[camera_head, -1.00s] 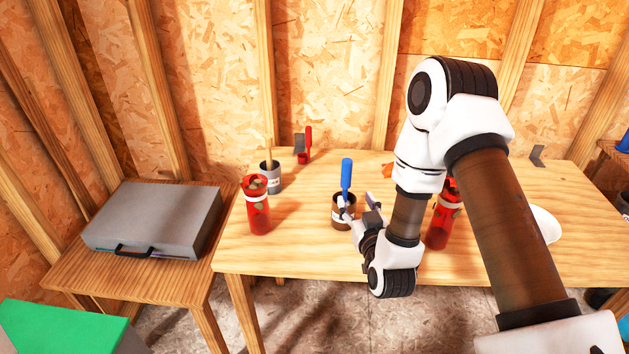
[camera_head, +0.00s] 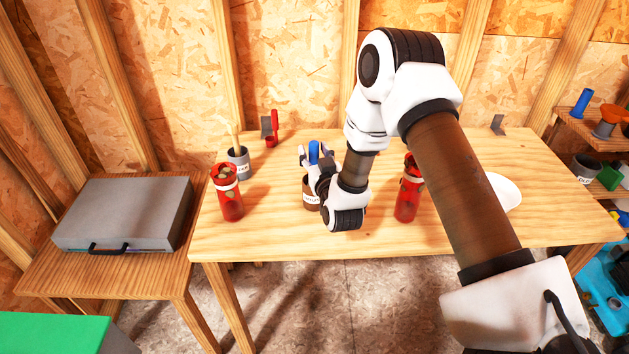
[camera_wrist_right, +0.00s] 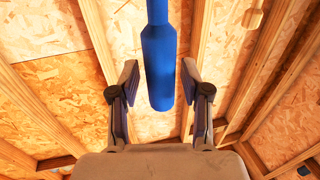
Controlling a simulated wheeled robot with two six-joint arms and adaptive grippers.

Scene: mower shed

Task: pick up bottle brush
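A blue handle (camera_head: 314,152), which I take to be the bottle brush, stands upright in a brown cup (camera_head: 311,192) with a white label on the wooden table. Its lower end is hidden in the cup and behind my gripper. My right gripper (camera_head: 319,165) is at the handle, just above the cup. In the right wrist view the blue handle (camera_wrist_right: 159,65) lies between the two open fingers of the right gripper (camera_wrist_right: 160,84), with a narrow gap visible on each side. My left gripper is in neither view.
Red containers stand left (camera_head: 230,195) and right (camera_head: 407,195) of the cup. Behind left are a grey cup (camera_head: 239,165) with a wooden stick and a red-handled tool (camera_head: 273,125). A grey case (camera_head: 125,215) lies on a side table. The table's front is clear.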

